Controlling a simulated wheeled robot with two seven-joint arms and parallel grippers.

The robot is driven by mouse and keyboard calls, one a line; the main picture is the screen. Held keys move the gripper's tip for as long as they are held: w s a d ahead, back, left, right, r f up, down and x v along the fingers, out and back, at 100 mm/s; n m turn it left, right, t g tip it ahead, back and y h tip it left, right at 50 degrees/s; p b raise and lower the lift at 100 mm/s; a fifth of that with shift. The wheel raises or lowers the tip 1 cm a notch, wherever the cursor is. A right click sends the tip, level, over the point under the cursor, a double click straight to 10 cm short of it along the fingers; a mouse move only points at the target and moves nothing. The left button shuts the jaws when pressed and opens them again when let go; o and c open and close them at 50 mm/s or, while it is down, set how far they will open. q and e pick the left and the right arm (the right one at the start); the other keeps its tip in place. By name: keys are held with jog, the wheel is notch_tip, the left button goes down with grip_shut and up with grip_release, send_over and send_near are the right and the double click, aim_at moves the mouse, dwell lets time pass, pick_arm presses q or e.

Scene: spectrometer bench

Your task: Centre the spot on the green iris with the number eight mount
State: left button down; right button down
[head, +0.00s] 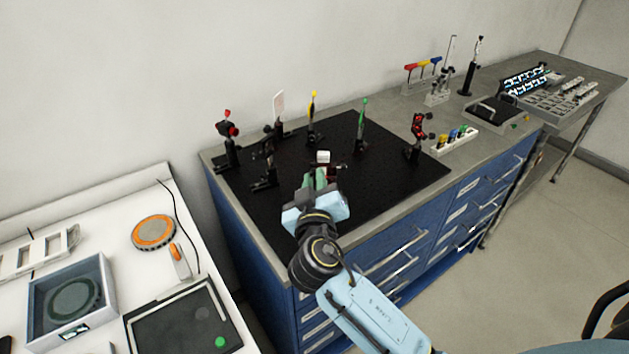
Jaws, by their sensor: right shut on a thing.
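The green-topped iris (361,128) stands upright on the black breadboard (385,185), right of its middle. My right gripper (321,174) is over the front middle of the board, in front of the irises. It is shut on a small mount with a white top (323,157); the jaws hide most of this mount. Other mounts on the board are a red-knobbed one (229,140) at the left, a dark one (268,168) nearer the middle, and a red-faced one (418,128) at the right. I cannot read a number eight on any mount, and no light spot shows. My left gripper is out of view.
A yellow-topped iris (312,119) and a white card (279,106) stand at the back of the board. A white rack (455,141) with coloured pieces lies right of it. The board's front right is clear. A white side table (105,265) stands at the left.

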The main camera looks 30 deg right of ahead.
jog(key=c, duration=1.4)
grip_release()
jog(key=shift+o, duration=0.2)
jog(key=shift+s+a+f, duration=0.1)
jog(key=shift+s+a, duration=0.15)
jog(key=shift+s, duration=0.25)
jog(key=b+v, duration=0.3)
jog(key=v, duration=0.9)
jog(key=shift+s, duration=0.1)
